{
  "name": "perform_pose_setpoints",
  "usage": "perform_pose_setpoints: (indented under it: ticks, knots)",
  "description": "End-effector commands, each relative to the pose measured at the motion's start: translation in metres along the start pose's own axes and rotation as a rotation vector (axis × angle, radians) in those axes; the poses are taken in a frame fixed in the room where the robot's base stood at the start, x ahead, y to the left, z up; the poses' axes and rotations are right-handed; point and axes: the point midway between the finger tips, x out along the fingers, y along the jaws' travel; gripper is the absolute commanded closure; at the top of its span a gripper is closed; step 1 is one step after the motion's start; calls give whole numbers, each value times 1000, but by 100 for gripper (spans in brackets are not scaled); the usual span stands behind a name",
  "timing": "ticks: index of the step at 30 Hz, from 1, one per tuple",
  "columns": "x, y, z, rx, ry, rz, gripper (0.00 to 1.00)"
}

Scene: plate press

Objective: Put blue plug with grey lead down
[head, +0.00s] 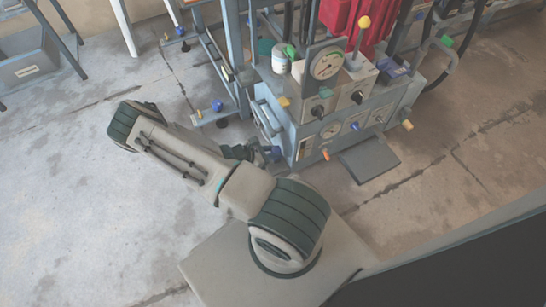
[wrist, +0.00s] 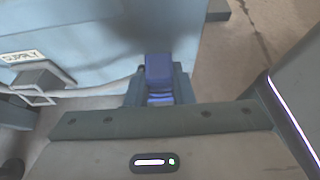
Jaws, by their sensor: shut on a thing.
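The blue plug (wrist: 159,70) is between the fingers of my gripper (wrist: 159,88) in the wrist view. My gripper is shut on it, and the plug's far end points at a pale blue panel. In the head view my gripper (head: 270,154) is low beside the left side of the blue-grey machine, with a bit of blue at its tip. I cannot make out the grey lead in either view. I cannot tell whether the plug touches the panel.
The machine (head: 307,148) has gauges, knobs and a yellow-topped lever (head: 363,22). The pale blue panel (wrist: 90,35) bears a "SUPPLY" label (wrist: 22,56) with a grey bracket (wrist: 40,82) below. A dark flat plate (head: 368,160) lies in front. Bare concrete floor is free at left.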

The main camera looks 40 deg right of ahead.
Motion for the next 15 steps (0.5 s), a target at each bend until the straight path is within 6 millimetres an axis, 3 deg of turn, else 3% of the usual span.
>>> perform_pose_setpoints:
  ticks: [1, 4, 11, 12, 14, 15]
  knots:
    - [7, 0, -12, 0, 0, 0, 100]
    - [13, 0, -23, 1, 0, -1, 100]
    - [13, 0, -24, 1, 2, -1, 100]
    - [13, 0, -24, 1, 3, -1, 70]
    - [13, 0, -24, 1, 3, -1, 57]
    - [13, 0, -24, 1, 3, -1, 57]
